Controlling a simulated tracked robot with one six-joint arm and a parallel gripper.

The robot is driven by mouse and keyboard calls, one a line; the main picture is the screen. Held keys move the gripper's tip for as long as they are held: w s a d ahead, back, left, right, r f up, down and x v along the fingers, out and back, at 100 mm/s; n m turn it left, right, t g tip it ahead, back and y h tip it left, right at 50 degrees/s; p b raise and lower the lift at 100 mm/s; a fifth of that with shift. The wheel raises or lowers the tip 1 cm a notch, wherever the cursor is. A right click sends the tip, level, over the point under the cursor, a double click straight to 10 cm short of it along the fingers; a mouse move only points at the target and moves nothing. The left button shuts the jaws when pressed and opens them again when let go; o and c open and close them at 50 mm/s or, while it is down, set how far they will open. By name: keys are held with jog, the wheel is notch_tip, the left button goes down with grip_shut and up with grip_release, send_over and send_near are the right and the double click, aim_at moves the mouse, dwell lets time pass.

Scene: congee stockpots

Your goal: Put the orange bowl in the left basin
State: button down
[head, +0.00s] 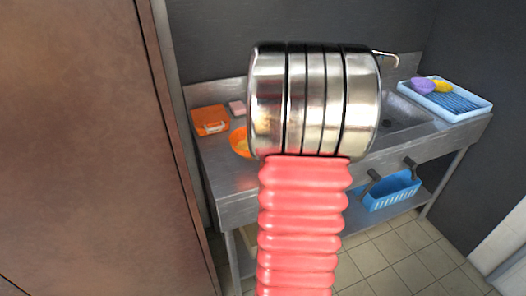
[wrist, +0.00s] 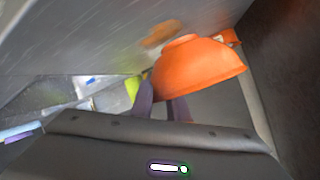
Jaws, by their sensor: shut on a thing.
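The orange bowl (wrist: 200,65) fills the upper middle of the wrist view, tilted. My gripper (wrist: 163,100) is shut on its edge, with the two dark fingers just below it. In the head view the bowl (head: 238,142) shows only in part at the left of my arm, over the left part of the steel counter; my arm hides the rest and the gripper. A steel basin (head: 404,110) shows right of my arm. My arm covers the middle of the sink unit, so I cannot see the left basin clearly.
An orange box (head: 211,121) and a pink block (head: 237,107) are at the counter's back left. A blue-and-white rack (head: 450,103) with purple and yellow items stands at the right. A blue basket (head: 392,190) is below. A brown panel (head: 75,150) closes the left side.

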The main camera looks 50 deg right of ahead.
jog(key=shift+f, duration=0.1)
jog(key=shift+f, duration=1.95)
jog(key=c, duration=1.7)
grip_release()
